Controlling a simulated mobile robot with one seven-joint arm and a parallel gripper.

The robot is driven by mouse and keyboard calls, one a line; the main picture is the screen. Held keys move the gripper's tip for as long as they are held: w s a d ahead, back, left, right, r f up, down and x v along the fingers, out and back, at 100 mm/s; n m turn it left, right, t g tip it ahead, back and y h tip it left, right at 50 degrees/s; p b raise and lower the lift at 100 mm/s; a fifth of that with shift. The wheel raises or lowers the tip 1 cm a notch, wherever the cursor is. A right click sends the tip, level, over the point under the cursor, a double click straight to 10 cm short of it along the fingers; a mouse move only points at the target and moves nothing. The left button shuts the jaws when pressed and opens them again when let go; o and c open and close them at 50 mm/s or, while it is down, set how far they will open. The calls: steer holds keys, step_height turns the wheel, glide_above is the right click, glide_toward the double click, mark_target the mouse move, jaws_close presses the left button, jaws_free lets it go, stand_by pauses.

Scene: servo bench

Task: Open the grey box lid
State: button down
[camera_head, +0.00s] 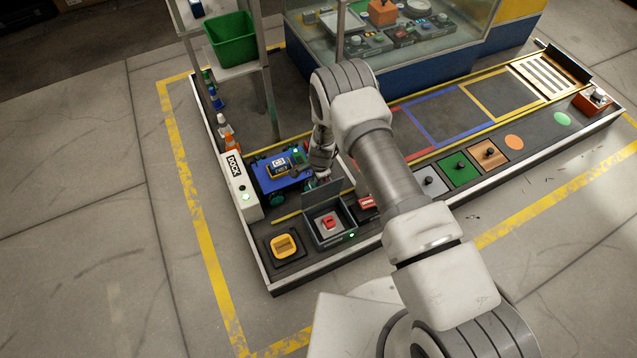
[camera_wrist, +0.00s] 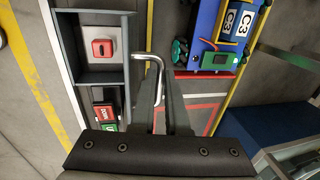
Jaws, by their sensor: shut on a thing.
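The grey box (camera_head: 347,230) stands on the dark bench, and its lid (camera_head: 318,195) is raised, standing roughly upright at the back edge. A red block on a pale base (camera_head: 328,223) is visible inside the open box; it also shows in the wrist view (camera_wrist: 103,48). A bent metal handle (camera_wrist: 153,62) projects from the lid in the wrist view. My gripper (camera_wrist: 158,100) is shut on the handle; the exact contact is partly hidden. In the head view my gripper (camera_head: 322,174) is just behind the lid, mostly hidden by my wrist.
A blue cart (camera_head: 268,184) marked C3 sits behind the box, beside a white dock block (camera_head: 240,185). A yellow part (camera_head: 285,246) lies left of the box. Red and green buttons (camera_wrist: 107,116) are close to the box. A shelf with a green bin (camera_head: 232,40) stands behind.

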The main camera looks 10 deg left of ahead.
steer(key=w+a+f+g+b, duration=0.1)
steer(key=w+a+f, duration=0.1)
steer(key=w+a, duration=0.2)
steer(key=shift+w+a+f+h, duration=0.2)
steer(key=shift+w+f+h, duration=0.1)
steer(key=shift+w, duration=0.7)
steer(key=shift+a, duration=0.15)
steer(key=c, duration=0.9)
jaws_free()
steer(key=shift+w, duration=0.1)
steer(key=r+p, duration=0.2)
steer(key=r, duration=0.3)
steer(key=s+r+p, duration=0.1)
steer(key=r+p, duration=0.1)
steer(key=r, duration=0.4)
steer(key=d+r+p, duration=0.1)
steer(key=r+p, duration=0.1)
steer(key=r, duration=0.3)
steer(key=shift+s+d+r+p, duration=0.1)
steer(key=shift+s+r+p, duration=0.15)
steer(key=shift+r+p, duration=0.1)
